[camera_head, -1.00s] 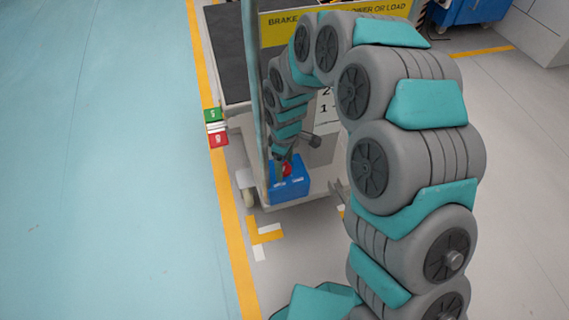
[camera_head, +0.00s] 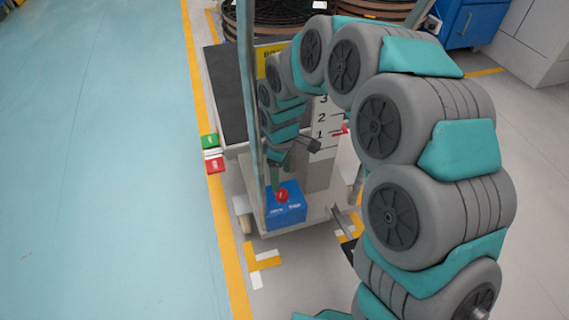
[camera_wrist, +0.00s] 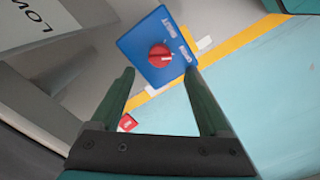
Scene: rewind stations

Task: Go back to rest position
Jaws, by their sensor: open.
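A blue box (camera_head: 287,213) with a red knob (camera_head: 282,194) on top sits low at the front of the cart. The wrist view shows the box (camera_wrist: 140,47) and its red knob (camera_wrist: 161,55) beyond my fingertips, with white lettering on the box. My gripper (camera_wrist: 158,73) is open, with its two green fingers apart and nothing held between them. In the head view my gripper (camera_head: 278,160) points down just above the knob. Whether a fingertip touches the box is unclear.
The cart (camera_head: 225,85) carries a dark panel and a numbered white scale (camera_head: 323,125). A yellow floor line (camera_head: 222,215) borders clear blue floor (camera_head: 95,170). A blue cabinet (camera_head: 470,22) stands behind.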

